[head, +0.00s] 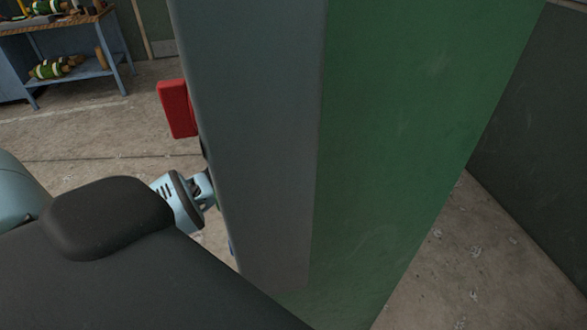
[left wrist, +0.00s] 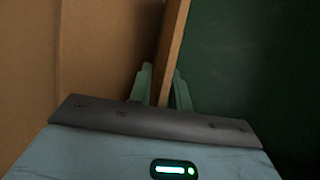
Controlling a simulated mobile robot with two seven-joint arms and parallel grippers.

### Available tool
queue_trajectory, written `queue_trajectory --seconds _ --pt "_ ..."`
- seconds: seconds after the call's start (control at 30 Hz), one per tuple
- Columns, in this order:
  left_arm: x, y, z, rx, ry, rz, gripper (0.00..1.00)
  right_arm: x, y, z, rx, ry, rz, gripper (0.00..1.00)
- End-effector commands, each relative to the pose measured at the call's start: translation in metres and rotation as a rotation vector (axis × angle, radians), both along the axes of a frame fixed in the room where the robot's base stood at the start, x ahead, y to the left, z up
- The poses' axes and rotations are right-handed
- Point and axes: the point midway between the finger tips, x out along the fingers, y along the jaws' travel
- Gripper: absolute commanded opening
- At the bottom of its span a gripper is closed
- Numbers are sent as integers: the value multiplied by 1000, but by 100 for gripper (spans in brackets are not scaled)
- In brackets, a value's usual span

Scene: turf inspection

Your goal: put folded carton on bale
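The folded carton is brown board in the left wrist view, with a broad flat face (left wrist: 100,55) on the left and a narrow lighter edge (left wrist: 174,40) beside it. My left gripper (left wrist: 162,85) has its two pale green fingers close on either side of that edge and appears shut on it. In the head view my left gripper (head: 207,190) reaches behind a big grey-and-green upright body, which hides its fingertips and the carton. No bale can be made out. My right gripper is not in view.
The tall upright body, grey (head: 255,150) and green (head: 390,130), fills the middle of the head view. A red block (head: 177,109) sticks out from its left side. A blue workbench (head: 85,85) stands at the back left. Bare concrete floor (head: 80,143) shows left and right.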

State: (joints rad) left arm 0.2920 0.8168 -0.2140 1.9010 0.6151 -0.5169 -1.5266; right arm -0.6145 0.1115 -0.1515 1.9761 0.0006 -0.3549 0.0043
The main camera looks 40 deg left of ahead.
Motion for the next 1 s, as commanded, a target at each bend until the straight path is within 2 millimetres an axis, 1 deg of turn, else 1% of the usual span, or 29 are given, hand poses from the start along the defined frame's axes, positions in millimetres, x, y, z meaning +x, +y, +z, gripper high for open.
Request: queue_trajectory --seconds 0.03,0.07,0.3,0.4,0.47,0.57,0.8,1.0 --pt "0 0 0 0 0 0 26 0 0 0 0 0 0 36" --pt "0 0 0 0 0 0 28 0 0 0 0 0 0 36" --pt "0 0 1 0 0 0 28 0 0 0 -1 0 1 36" --pt "0 0 5 -1 -2 0 28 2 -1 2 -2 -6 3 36" --pt "-4 1 4 1 1 0 28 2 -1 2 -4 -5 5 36" --pt "-14 5 8 2 0 0 28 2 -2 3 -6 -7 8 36" --pt "-44 13 20 4 2 -1 28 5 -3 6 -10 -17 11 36" --pt "-66 19 30 2 1 0 28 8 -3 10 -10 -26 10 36"
